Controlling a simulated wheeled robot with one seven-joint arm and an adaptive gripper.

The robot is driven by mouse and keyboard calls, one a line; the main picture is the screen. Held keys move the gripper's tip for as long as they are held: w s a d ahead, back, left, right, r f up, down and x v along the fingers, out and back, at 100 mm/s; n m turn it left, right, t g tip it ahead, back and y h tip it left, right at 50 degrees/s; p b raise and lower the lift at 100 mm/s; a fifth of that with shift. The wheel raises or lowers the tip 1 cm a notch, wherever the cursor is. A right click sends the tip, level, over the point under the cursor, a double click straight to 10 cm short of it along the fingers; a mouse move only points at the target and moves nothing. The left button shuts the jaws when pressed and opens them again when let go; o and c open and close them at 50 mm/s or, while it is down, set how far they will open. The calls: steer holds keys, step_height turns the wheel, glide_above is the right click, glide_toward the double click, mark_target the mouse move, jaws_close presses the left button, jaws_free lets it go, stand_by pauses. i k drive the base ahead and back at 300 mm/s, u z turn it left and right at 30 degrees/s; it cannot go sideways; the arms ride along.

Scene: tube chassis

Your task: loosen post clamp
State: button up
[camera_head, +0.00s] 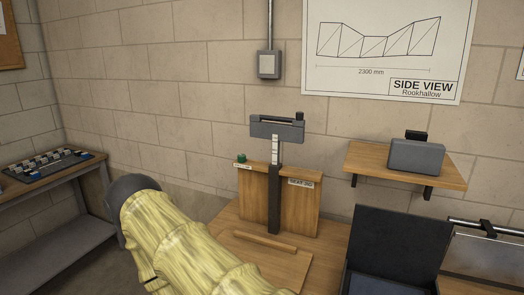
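A dark upright post (274,198) stands at the front of a wooden stand on the bench. A pale graduated strip (276,152) shows on its upper part. A grey clamp-like head (276,128) sits across the top, with a small dark knob (300,116) at its right end. A small green part (241,158) is on the left top of the stand. I cannot tell which of these parts is the post clamp's fastener. My arm, in a yellow cover, reaches in from the bottom left. My gripper is not visible.
A wooden board with a raised strip (265,241) lies before the post. An open dark case (394,245) is at right. A wall shelf (370,164) holds a grey box (417,156). A side bench (30,181) carries a parts tray (45,164).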

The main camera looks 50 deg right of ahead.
mark_target(241, 158)
steer(key=z, duration=0.65)
steer(key=i, duration=0.55)
steer(key=z, duration=0.7)
